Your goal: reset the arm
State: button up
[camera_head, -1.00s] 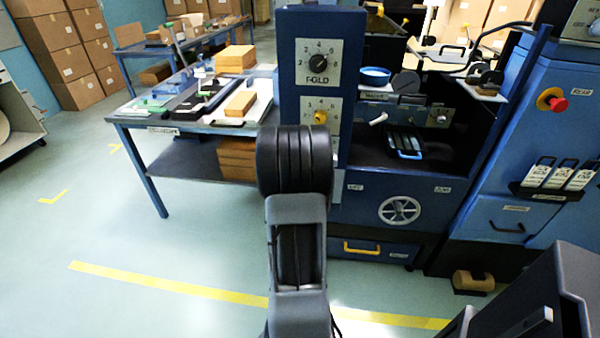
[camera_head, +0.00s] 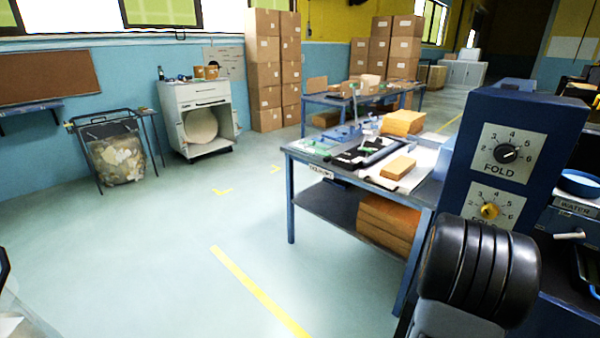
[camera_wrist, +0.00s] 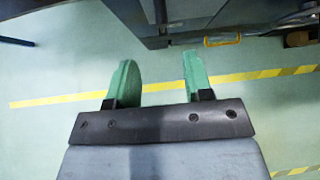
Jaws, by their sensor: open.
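My gripper (camera_wrist: 158,84) shows in the wrist view with its two green fingers apart and nothing between them. It hangs over bare floor crossed by a yellow line (camera_wrist: 58,101). The underside or front of a dark blue machine with a yellow handle (camera_wrist: 222,40) lies beyond the fingertips. In the head view my arm's dark rounded joint shows at the lower right, in front of the machine; the gripper itself is out of that view.
The blue machine with FOLD dials (camera_head: 500,153) stands close at the right. A blue worktable (camera_head: 330,168) with boxes stands beside it. A wire waste bin (camera_head: 117,155) and a white cabinet (camera_head: 196,118) stand at the back left. The floor (camera_head: 130,240) at left is clear.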

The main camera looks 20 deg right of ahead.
jog(key=w+a+r+n+t+y+p, duration=0.1)
jog(key=w+a+r+n+y+p, duration=0.15)
jog(key=a+n, duration=0.55)
jog(key=w+a+r+n+t+y+p, duration=0.1)
jog(key=a+n+y, duration=0.2)
jog(key=a+n, duration=0.55)
jog(key=w+a+r+n+t+y+p, duration=0.1)
jog(key=a+r+n+y, duration=0.2)
jog(key=n, duration=0.9)
jog(key=s+a+r+n+g+p, duration=0.1)
jog(key=s+a+r+n+p, duration=0.3)
jog(key=a+r+n, duration=0.4)
jog(key=s+a+r+n+g+p, duration=0.2)
jog(key=s+a+r+n+p, duration=0.3)
jog(key=a+n, duration=0.7)
notch_tip(320, 180, up, 4)
jog(key=shift+s+a+r+p, duration=0.2)
jog(key=shift+a+p, duration=0.5)
jog(key=shift+p, duration=0.45)
